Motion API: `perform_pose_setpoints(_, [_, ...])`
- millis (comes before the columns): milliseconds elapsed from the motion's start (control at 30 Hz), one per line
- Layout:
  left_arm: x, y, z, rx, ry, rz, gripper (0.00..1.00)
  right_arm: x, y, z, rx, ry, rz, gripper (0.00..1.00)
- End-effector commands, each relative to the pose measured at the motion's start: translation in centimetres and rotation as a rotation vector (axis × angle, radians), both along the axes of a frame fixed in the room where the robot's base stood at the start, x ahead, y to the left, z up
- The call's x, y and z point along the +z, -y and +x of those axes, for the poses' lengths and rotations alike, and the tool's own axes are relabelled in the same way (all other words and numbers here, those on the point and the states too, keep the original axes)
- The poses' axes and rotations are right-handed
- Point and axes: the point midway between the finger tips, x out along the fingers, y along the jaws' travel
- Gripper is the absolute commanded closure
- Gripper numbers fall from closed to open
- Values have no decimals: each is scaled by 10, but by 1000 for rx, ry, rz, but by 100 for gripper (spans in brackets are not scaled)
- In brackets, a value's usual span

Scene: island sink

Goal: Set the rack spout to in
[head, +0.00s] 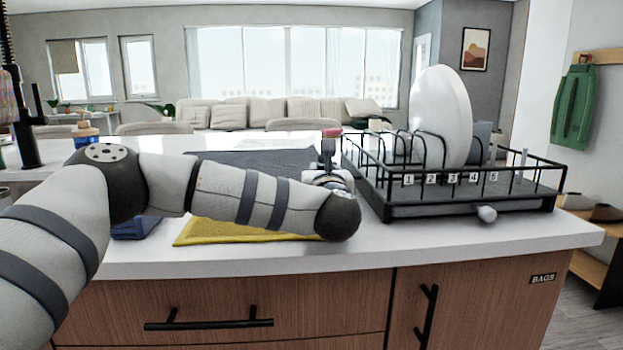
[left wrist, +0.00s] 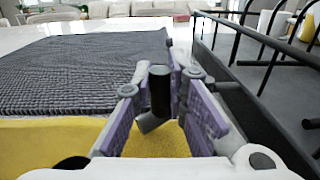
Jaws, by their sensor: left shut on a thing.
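The dish rack (head: 400,207) is a black wire frame on a dark tray at the right of the counter. A pale rounded spout (head: 487,214) sticks out at its front edge below the number labels. My left gripper (head: 330,158) is just left of the rack, partly hidden behind my wrist. In the left wrist view my left gripper (left wrist: 163,112) has its purple-padded fingers around a small dark cylinder (left wrist: 160,90) with a grey slanted stub at its foot. I cannot tell what this piece is. The spout is well to the right, apart from the gripper. My right gripper is not in view.
A large white plate (head: 441,115) stands in the rack. A yellow cloth (head: 215,232) and a dark grey mat (head: 255,160) lie on the counter by my left arm. The white counter in front of the rack (head: 430,243) is clear.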

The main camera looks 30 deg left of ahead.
Motion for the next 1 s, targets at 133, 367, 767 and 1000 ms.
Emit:
perform_pose_setpoints(133, [-4, 3, 1, 95, -3, 1, 100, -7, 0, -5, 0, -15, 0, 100])
perform_pose_setpoints(367, [-2, 6, 0, 201, -2, 1, 100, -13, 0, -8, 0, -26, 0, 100])
perform_pose_setpoints(767, [0, 8, 0, 257, 1, 1, 100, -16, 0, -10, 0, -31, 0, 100])
perform_pose_setpoints(1000, [0, 8, 0, 257, 1, 1, 100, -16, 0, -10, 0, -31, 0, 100])
